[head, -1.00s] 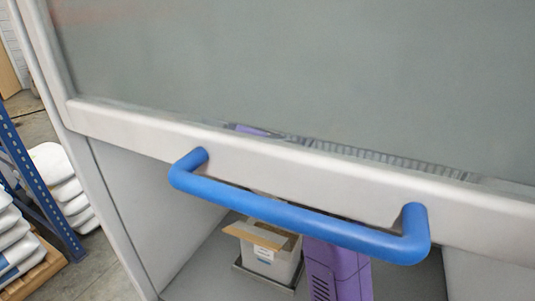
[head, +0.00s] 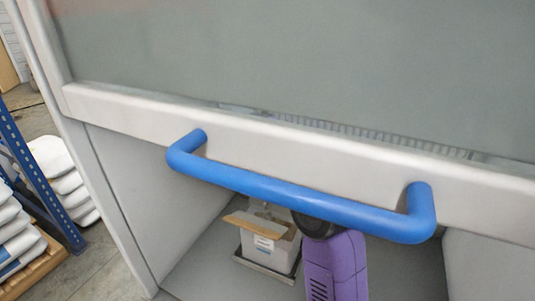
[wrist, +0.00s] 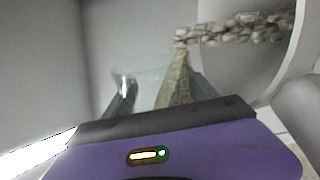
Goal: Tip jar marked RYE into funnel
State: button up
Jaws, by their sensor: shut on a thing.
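In the wrist view my gripper (wrist: 160,84) is shut on a clear glass jar (wrist: 146,88). Brown grain lies in a slanting band along the jar's right side, so the jar looks tilted. No RYE marking is readable. I cannot tell whether this is the funnel. In the head view the gripper and jar are hidden; only my purple arm shows below the sash.
A frosted sash (head: 300,70) with a blue bar handle (head: 300,195) hangs across the front of a grey cabinet. An open cardboard box (head: 265,240) stands on a tray on its floor. White sacks (head: 65,170) are stacked at the left behind a blue rack post.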

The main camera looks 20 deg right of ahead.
jog(key=m, duration=0.1)
jog(key=d+m, duration=0.1)
jog(key=shift+w+r+m+p, duration=0.1)
jog(key=shift+r+m+p, duration=0.1)
jog(key=shift+m+p, duration=0.15)
jog(key=shift+d+r+m+p, duration=0.15)
jog(key=shift+r+m+p, duration=0.1)
jog(key=shift+m+p, duration=0.15)
jog(key=shift+w+d+m, duration=0.1)
jog(key=shift+d+m, duration=0.15)
jog(key=shift+m, duration=0.6)
